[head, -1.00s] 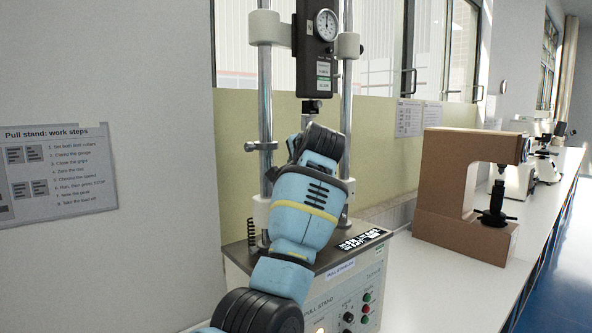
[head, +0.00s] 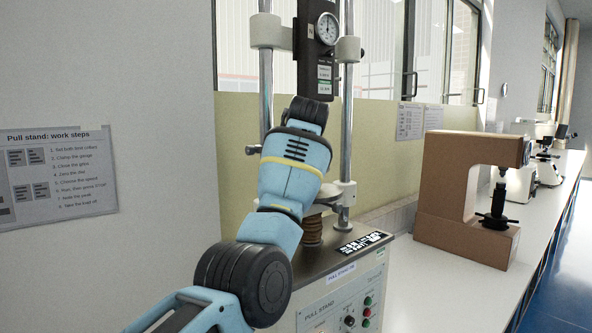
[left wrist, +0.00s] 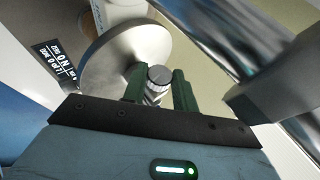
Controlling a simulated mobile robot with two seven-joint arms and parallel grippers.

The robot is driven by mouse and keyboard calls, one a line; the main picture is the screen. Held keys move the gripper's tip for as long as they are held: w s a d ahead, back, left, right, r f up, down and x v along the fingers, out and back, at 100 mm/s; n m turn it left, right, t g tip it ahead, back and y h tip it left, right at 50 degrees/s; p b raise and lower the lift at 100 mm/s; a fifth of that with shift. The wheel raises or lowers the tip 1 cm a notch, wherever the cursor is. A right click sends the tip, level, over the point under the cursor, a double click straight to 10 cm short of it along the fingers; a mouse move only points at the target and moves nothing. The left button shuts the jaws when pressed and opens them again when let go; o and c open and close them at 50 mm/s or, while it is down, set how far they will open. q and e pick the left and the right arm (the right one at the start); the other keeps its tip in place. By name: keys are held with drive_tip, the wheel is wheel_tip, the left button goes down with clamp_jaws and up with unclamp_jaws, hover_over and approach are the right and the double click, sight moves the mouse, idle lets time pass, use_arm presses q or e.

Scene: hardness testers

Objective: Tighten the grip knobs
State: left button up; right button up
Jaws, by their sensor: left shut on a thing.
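The pull stand (head: 345,262) stands on the bench, with a black gauge body and round dial (head: 328,28) between two metal columns. My left arm reaches up in front of it in the head view and hides its own fingertips and the grips. In the left wrist view my left gripper (left wrist: 158,88) has its two green fingers on either side of a small knurled metal knob (left wrist: 159,76), shut on it. The knob sits in front of a broad metal disc (left wrist: 140,48). My right gripper is not in view.
The right column (head: 346,130) stands close to my left wrist. Red and green buttons (head: 367,307) and a black dial (head: 349,322) are on the stand's front. A brown tester (head: 445,185) stands to the right. The bench between them is clear.

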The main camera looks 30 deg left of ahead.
use_arm(q)
drive_tip(key=o, duration=1)
drive_tip(key=shift+v, duration=3.95)
